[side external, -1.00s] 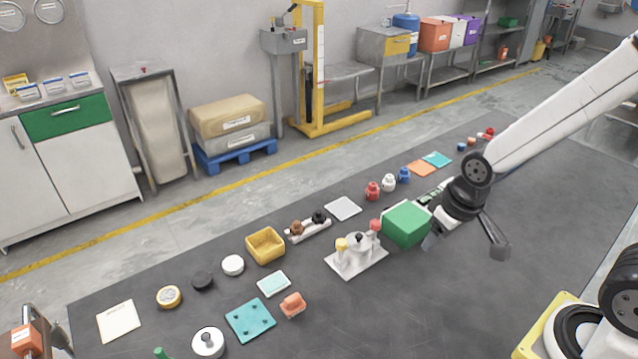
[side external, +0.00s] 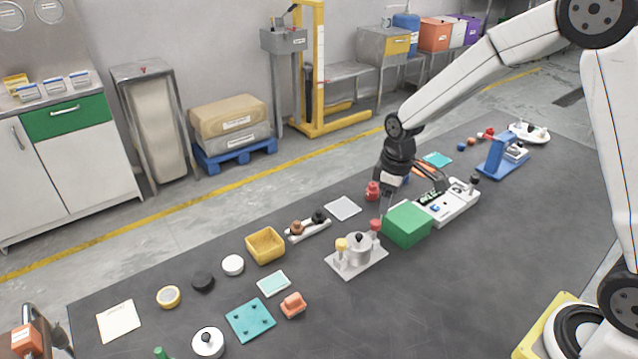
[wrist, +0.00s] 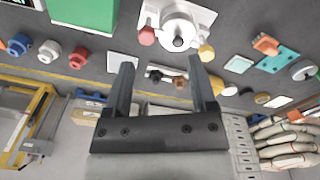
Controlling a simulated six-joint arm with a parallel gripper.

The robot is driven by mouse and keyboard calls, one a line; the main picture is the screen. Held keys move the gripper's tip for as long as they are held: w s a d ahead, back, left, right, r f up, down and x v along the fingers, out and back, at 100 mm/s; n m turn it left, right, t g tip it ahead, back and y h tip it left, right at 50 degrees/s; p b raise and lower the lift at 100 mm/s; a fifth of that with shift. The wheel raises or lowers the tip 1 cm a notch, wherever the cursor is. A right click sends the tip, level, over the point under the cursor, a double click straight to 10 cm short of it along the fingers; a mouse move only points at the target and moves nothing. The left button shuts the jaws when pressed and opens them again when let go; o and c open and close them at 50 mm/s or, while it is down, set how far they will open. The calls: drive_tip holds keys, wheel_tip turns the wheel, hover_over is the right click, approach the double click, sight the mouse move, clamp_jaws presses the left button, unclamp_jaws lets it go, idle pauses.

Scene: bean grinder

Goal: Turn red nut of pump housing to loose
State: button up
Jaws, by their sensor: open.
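The pump housing (side external: 357,256) is a grey metal body with a black-tipped knob on a light square plate. Its red nut (side external: 375,225) is at its back right, and a yellow nut (side external: 341,243) is at its left. In the wrist view the housing (wrist: 180,24) is at the top, with the red nut (wrist: 147,36) on its left. My gripper (wrist: 163,66) is open and empty, its fingers spread apart. In the side view my gripper (side external: 387,205) hangs above and behind the red nut, apart from it; its fingertips are hard to make out.
A green block (side external: 407,225) stands just right of the red nut. A white device (side external: 455,203) lies beyond it. A red knob (side external: 372,190) stands behind. A yellow bin (side external: 265,245) and a small rack with two knobs (side external: 308,229) lie left.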

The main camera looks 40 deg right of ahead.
sight(376, 222)
drive_tip(key=shift+n+g, duration=0.3)
drive_tip(key=shift+n, duration=0.5)
drive_tip(key=shift+w+d+f, duration=0.2)
drive_tip(key=shift+w+f, duration=0.1)
drive_tip(key=shift+w, duration=0.3)
drive_tip(key=shift+w+d+f, duration=0.15)
drive_tip(key=shift+w+f, duration=0.1)
drive_tip(key=shift+w, duration=0.4)
drive_tip(key=shift+w+d+f, duration=0.2)
drive_tip(key=shift+w+f, duration=0.1)
drive_tip(key=shift+w, duration=0.3)
drive_tip(key=shift+f, duration=0.15)
drive_tip(key=shift+f, duration=3.75)
clamp_jaws()
